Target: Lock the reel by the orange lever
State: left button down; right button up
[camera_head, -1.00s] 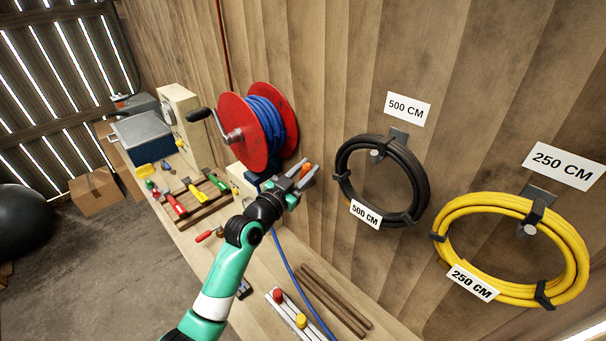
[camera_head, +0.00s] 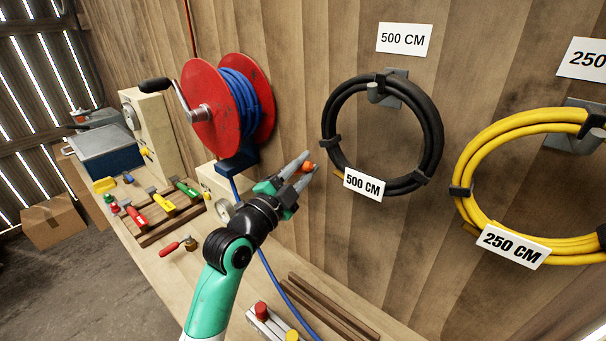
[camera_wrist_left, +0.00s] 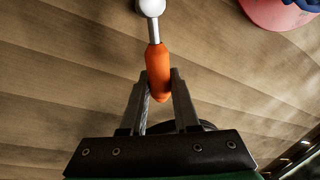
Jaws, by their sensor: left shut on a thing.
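The reel (camera_head: 203,118) has red side discs, blue hose wound on it and a dark crank handle. It is mounted by the wooden wall, left of my left gripper (camera_head: 308,163). The orange lever (camera_head: 308,168) shows as a small orange bit between my left fingertips. In the left wrist view the lever (camera_wrist_left: 158,72) has an orange grip on a metal rod, with a white round end at the wall. My left gripper (camera_wrist_left: 160,88) is shut on the grip's lower part. Part of the reel's red disc (camera_wrist_left: 278,10) shows at top right. My right gripper is not in view.
A coiled black hose (camera_head: 434,130) and a coiled yellow hose (camera_head: 530,240) hang on the wall to the right. Below, the bench (camera_head: 190,270) holds several hand tools, dark strips (camera_head: 325,310) and a blue hose running down from the reel.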

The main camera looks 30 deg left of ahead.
pick_arm(q)
jog(key=shift+d+f+m, duration=0.1)
jog(key=shift+f+m, duration=0.05)
jog(key=shift+m, duration=0.15)
jog(key=c, duration=0.7)
grip_release()
jog(key=shift+o, duration=0.2)
jog(key=s+f, duration=0.2)
jog(key=s, duration=0.9)
jog(key=shift+s+a+p, duration=0.25)
jog(key=shift+a+p, duration=0.05)
jog(key=shift+p, duration=0.1)
